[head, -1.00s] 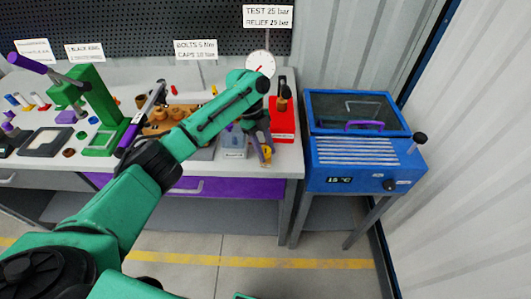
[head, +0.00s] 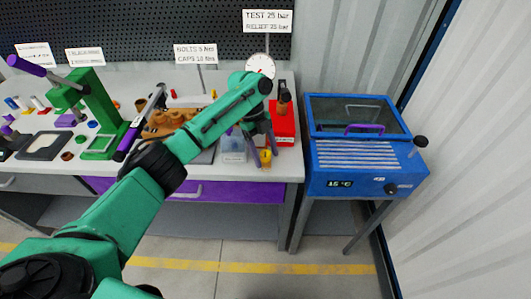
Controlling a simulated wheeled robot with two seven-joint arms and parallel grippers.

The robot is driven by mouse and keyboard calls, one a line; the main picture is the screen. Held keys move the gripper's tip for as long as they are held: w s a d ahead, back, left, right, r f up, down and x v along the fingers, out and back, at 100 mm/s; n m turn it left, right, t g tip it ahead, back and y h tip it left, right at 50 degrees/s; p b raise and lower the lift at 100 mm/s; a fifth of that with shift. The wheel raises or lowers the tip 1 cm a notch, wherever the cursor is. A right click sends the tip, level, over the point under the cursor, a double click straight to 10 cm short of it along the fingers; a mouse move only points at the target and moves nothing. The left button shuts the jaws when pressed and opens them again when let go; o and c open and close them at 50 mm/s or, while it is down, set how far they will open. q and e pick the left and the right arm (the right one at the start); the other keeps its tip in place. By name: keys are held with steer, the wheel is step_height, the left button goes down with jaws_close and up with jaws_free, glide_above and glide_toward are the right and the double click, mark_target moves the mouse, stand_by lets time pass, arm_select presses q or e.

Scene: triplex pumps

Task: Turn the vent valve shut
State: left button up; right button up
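A red test unit (head: 284,128) stands at the right end of the bench. A white round gauge (head: 260,65) rises behind my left arm. I cannot pick out the vent valve for certain; my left arm and gripper cover part of this area. My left gripper (head: 262,150) points down beside the red unit, near the bench's front edge. Its two dark fingers are spread apart. A small yellow piece (head: 265,158) shows at the fingertips; I see no grip on it, and cannot tell whether they touch. My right gripper is not in view.
A blue oven (head: 358,155) with a glass lid stands right of the bench, across a narrow gap. A clear bin (head: 233,147) sits left of my gripper. A green press (head: 88,110) and brown parts (head: 165,121) are further left. The floor in front is clear.

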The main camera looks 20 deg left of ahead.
arm_select(q)
steer(key=shift+r, duration=0.1)
steer(key=v, duration=1.4)
steer(key=shift+r+b, duration=0.2)
steer(key=shift+b, duration=0.25)
steer(key=shift+s+f, duration=0.1)
steer(key=shift+f, duration=0.05)
